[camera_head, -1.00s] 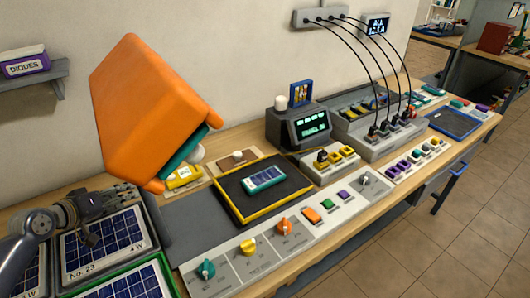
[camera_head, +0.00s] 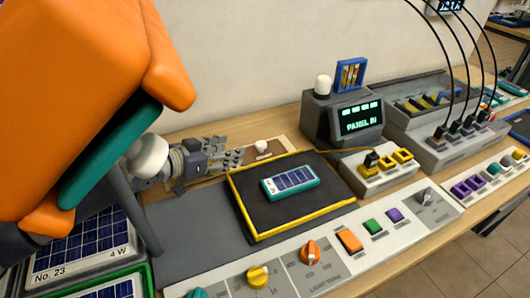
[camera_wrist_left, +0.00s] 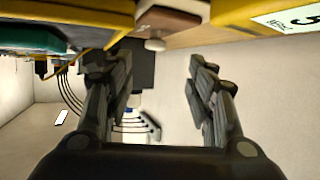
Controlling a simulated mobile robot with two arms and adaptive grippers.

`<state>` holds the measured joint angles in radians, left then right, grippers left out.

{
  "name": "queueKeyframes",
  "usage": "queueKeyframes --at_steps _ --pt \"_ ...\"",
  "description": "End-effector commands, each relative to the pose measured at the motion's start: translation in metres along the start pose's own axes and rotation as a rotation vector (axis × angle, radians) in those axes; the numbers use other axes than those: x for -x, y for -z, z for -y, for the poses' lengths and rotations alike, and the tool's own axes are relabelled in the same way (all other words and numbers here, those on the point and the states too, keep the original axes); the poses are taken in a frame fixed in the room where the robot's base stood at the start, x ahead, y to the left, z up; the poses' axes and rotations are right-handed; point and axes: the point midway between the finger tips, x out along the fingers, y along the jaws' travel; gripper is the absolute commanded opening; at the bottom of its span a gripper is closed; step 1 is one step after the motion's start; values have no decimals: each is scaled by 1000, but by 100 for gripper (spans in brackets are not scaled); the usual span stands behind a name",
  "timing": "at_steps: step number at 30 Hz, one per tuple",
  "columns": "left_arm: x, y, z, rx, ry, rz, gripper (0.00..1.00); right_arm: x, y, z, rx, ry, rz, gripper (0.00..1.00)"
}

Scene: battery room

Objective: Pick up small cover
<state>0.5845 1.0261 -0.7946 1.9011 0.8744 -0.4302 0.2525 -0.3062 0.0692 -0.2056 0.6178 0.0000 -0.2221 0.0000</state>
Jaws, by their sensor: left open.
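The small cover (camera_head: 281,149) looks like a flat brown plate with a pale round knob (camera_head: 262,147). It lies on the bench behind the yellow-rimmed black tray (camera_head: 235,190). My left gripper (camera_head: 238,160) is just left of it, low over the bench, with its fingers pointing toward it. The left wrist view shows the cover (camera_wrist_left: 178,14) and its knob at the top, beyond my fingers (camera_wrist_left: 150,62), which are spread with nothing between them. The gripper appears apart from the cover. My right gripper is not in view.
A dark display unit (camera_head: 345,125) stands right of the cover. A teal-framed solar panel (camera_head: 290,183) lies in the tray. Knobs and buttons line the front.

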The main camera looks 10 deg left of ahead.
Motion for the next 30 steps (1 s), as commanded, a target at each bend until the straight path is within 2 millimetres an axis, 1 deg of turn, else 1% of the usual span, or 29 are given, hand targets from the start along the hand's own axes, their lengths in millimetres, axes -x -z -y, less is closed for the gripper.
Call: queueKeyframes --at_steps 1,2,10,12,17,20,25,30 --pt "-4 0 -5 -4 -9 -2 50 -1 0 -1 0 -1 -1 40" --pt "-6 0 -6 -5 -11 -3 50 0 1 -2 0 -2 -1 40" --pt "-44 2 -7 -5 -11 -3 50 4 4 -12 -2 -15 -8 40" --pt "-51 1 -7 -6 -11 -3 50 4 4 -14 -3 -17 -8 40" --pt "-59 2 -7 -6 -10 -2 50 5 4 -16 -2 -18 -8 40" --pt "-69 3 -8 -6 -12 -2 50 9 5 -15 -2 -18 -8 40" --pt "-92 4 -8 -5 -11 -2 50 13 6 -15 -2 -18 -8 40" --pt "-106 3 -8 -5 -10 -1 50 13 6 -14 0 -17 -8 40"
